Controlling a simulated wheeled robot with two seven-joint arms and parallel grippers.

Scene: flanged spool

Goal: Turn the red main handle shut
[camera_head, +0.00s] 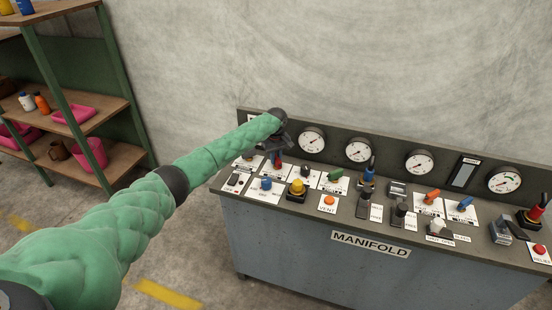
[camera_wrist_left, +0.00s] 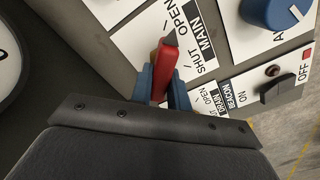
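The red main handle (camera_wrist_left: 166,70) shows in the wrist view between the two blue fingers of my left gripper (camera_wrist_left: 163,88). The fingers lie close against both its sides and look closed on it. Its free end lies near the word OPEN on the MAIN label (camera_wrist_left: 203,38); the word SHUT is further along. In the head view the left gripper (camera_head: 277,147) is over the panel's far left end, with a little of the red handle showing below it. The handle's base is hidden by the gripper. My right gripper is not in view.
The manifold panel (camera_head: 372,246) carries several knobs, switches and gauges. A blue knob (camera_head: 265,184) and a black beacon switch (camera_wrist_left: 278,92) are near the main handle. A gauge (camera_head: 312,140) stands behind. Shelves (camera_head: 118,105) are at the left.

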